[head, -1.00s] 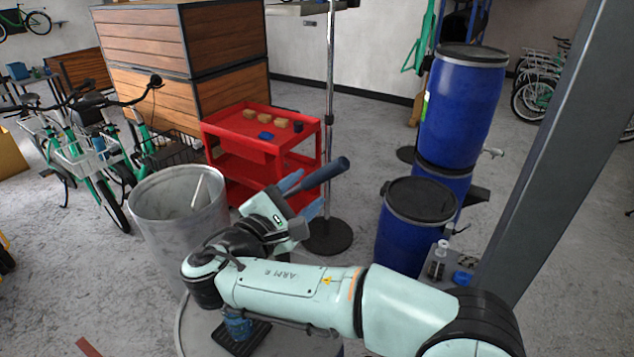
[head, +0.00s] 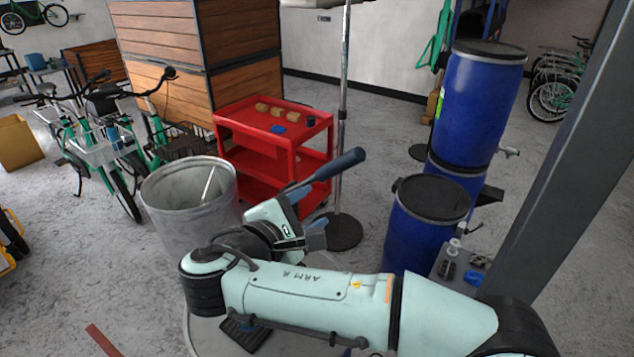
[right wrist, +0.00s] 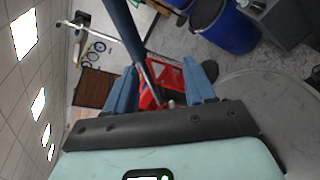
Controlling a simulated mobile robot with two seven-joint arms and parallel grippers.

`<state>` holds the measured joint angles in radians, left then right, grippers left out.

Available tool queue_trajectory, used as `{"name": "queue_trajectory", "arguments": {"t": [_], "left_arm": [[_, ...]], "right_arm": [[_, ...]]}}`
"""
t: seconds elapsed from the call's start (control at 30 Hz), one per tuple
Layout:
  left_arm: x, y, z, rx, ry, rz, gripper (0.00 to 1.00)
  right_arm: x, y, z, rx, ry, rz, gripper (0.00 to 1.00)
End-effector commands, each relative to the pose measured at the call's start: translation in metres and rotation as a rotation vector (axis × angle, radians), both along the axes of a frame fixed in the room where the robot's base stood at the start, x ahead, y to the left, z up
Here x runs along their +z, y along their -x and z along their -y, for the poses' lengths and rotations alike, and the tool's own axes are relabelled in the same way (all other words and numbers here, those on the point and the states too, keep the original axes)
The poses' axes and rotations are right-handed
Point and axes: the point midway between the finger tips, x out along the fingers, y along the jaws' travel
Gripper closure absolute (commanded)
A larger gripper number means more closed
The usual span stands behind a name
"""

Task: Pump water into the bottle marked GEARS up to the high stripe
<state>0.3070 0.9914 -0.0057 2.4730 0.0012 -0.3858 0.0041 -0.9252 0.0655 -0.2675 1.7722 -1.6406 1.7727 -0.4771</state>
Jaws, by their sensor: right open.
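A dark blue lever grip (head: 342,164), which looks like the pump handle, slants up to the right beside my right gripper (head: 313,211). In the right wrist view, the blue grip (right wrist: 124,28) and its thin metal rod run down toward the space between the two open blue fingers (right wrist: 160,92). I cannot tell whether they touch. A small clear bottle with a white cap (head: 453,247) stands on a grey surface at the right. No GEARS marking or stripe is readable. A black tray (head: 245,334) shows below my right forearm; what stands on it is hidden. My left gripper is out of view.
A grey metal bin (head: 190,205) stands left of my gripper. A red cart (head: 272,143) with small blocks is behind. Blue barrels (head: 478,105) and a grey post (head: 562,160) stand at the right. A pole stand (head: 341,232) is close behind the gripper.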

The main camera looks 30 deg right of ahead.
Motion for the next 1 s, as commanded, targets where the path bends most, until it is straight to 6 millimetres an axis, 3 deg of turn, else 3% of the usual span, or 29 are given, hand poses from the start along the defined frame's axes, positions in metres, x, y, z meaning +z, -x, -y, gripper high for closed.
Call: {"name": "queue_trajectory", "arguments": {"t": [0.03, 0.13, 0.2, 0.3, 0.37, 0.47, 0.6, 0.8, 1.0], "left_arm": [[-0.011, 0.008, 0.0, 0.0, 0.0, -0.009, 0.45], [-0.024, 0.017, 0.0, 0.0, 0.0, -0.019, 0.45], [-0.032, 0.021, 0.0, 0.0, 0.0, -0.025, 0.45], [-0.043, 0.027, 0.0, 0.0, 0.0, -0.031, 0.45], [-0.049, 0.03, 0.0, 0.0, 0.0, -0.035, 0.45], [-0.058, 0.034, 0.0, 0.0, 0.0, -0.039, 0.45], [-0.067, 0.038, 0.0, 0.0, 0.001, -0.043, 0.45], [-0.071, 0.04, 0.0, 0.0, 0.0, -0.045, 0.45], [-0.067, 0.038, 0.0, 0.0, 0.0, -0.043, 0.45]], "right_arm": [[-0.021, 0.004, 0.019, 0.017, -0.143, 0.004, 0.46], [-0.056, 0.009, 0.04, 0.079, -0.479, 0.051, 0.46], [-0.072, 0.014, 0.046, 0.119, -0.725, 0.12, 0.46], [-0.076, 0.021, 0.049, 0.177, -1.076, 0.269, 0.46], [-0.068, 0.027, 0.052, 0.209, -1.284, 0.384, 0.46], [-0.042, 0.04, 0.063, 0.26, -1.599, 0.601, 0.46], [0.002, 0.064, 0.093, 0.314, -1.923, 0.888, 0.46], [0.034, 0.087, 0.123, 0.351, -2.124, 1.103, 0.46], [0.038, 0.071, 0.12, 0.355, -2.14, 1.115, 0.46]]}}
